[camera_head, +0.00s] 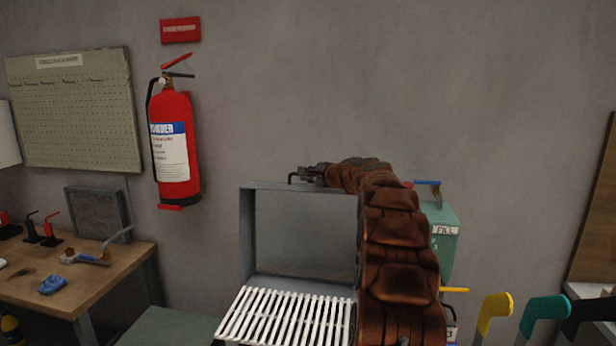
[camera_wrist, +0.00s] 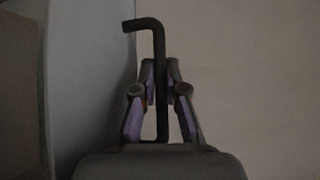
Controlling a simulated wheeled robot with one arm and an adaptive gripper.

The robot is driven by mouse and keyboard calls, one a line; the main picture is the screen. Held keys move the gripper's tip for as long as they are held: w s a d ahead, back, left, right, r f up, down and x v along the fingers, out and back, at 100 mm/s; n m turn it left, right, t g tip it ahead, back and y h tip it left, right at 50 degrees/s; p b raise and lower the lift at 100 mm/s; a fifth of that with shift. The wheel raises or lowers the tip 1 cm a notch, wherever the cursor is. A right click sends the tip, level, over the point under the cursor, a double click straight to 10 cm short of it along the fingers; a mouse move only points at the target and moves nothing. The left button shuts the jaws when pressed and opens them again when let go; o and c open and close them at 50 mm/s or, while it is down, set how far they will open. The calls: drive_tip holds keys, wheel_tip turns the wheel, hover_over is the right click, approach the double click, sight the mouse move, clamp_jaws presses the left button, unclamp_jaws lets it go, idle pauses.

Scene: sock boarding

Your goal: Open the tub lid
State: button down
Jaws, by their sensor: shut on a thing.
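My gripper (camera_head: 310,173) is at the top edge of a grey metal housing (camera_head: 247,235), with my brown-sleeved arm reaching over from the right. In the wrist view my gripper (camera_wrist: 160,80) is shut on a dark bent bar handle (camera_wrist: 144,23), which stands between the two fingers and turns left at its end. The end of this handle (camera_head: 291,179) also shows left of the gripper in the head view. What the handle is fixed to is hidden. I cannot make out a tub lid for certain.
White slats (camera_head: 285,315) run out from the housing's opening. A green box marked FILL (camera_head: 444,243) stands right, partly behind my arm. Yellow (camera_head: 494,312) and teal (camera_head: 544,315) hooked shapes stand at lower right.

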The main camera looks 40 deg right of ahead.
sight(304, 191)
idle(0.4)
drive_tip(key=shift+s+a+b, duration=0.25)
drive_tip(key=shift+a+b, duration=0.05)
drive_tip(key=shift+b, duration=0.6)
drive_tip(key=shift+n+t, duration=0.5)
drive_tip(key=shift+t, duration=0.1)
drive_tip(key=s+a+b, duration=0.1)
drive_tip(key=b, duration=0.2)
drive_tip(key=s+a+r+b, duration=0.1)
drive_tip(key=s+a+b, duration=0.1)
drive_tip(key=b, duration=0.1)
drive_tip(key=shift+a, duration=0.15)
drive_tip(key=shift+s+a+r+h+b, duration=0.35)
drive_tip(key=shift+s+a+b, duration=0.4)
drive_tip(key=shift+b, duration=0.6)
drive_tip(key=c, duration=1.5)
unclamp_jaws()
drive_tip(key=shift+s+r, duration=0.1)
drive_tip(key=shift+s+a+r, duration=0.1)
drive_tip(key=shift+s+r, duration=0.1)
drive_tip(key=shift+s, duration=1.8)
drive_tip(key=shift+s+a+r, duration=0.1)
drive_tip(key=shift+s+r, duration=0.1)
drive_tip(key=shift+s, duration=1.75)
drive_tip(key=shift+s+r, duration=0.2)
drive_tip(key=shift+s, duration=1.8)
